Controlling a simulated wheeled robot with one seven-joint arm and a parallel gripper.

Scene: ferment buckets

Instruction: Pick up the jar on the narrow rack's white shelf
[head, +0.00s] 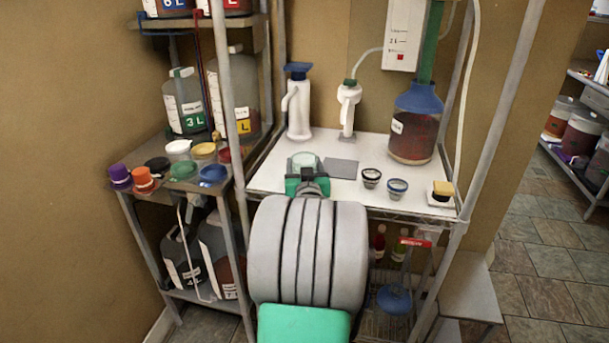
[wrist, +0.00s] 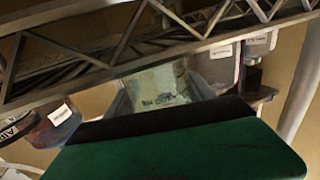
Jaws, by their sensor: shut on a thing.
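The jar (head: 304,160) is small, clear and pale, at the front edge of the narrow rack's white shelf (head: 270,176) in the head view. My gripper (head: 307,182), with green parts, reaches in from the front and is shut on it. My arm hides its lower part, so I cannot tell whether it still touches the shelf. In the wrist view the pale, see-through jar (wrist: 162,86) shows behind a dark green and black finger, which hides part of it.
A rack post (head: 228,110) stands close on the left. In the wrist view, a wire truss (wrist: 130,50) crosses the top.

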